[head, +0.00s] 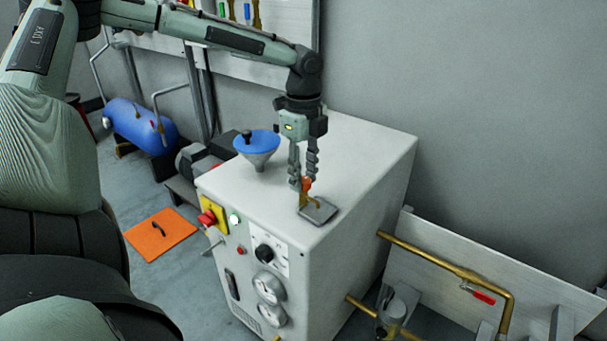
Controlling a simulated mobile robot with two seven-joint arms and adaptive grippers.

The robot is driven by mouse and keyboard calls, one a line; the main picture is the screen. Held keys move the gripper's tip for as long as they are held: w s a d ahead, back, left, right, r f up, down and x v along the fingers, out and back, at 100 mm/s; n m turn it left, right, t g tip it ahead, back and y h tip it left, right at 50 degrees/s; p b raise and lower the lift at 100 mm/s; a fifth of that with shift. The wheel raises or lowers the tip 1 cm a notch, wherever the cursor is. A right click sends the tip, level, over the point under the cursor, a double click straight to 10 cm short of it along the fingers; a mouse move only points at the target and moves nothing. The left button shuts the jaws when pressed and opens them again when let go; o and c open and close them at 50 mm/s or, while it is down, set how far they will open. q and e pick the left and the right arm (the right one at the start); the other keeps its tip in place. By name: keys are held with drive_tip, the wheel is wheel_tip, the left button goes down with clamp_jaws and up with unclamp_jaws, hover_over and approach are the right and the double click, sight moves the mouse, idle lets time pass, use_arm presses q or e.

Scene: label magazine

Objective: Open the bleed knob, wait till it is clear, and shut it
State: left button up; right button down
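The bleed knob (307,184) is a small orange knob on a brass fitting on top of the white cabinet (365,150). A small grey tray (320,211) lies at the foot of the fitting, under its brass spout. My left gripper (304,182) points straight down over the fitting. Its two fingers are close together, with the orange knob between their tips, and look shut on it. The fingers partly hide the knob, and its turn position cannot be read. No liquid can be made out at the spout. My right gripper is out of view.
A blue funnel (257,143) stands on the cabinet top, left of my gripper. The cabinet front carries a red-and-yellow switch (212,214), a black dial (264,253) and gauges (269,287). Brass pipes (440,262) run at the right. The cabinet top's back right is clear.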

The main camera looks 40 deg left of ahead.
sight(303, 180)
use_arm(q)
drive_tip(key=shift+o, duration=1.4)
wheel_tip(303, 180, up, 12)
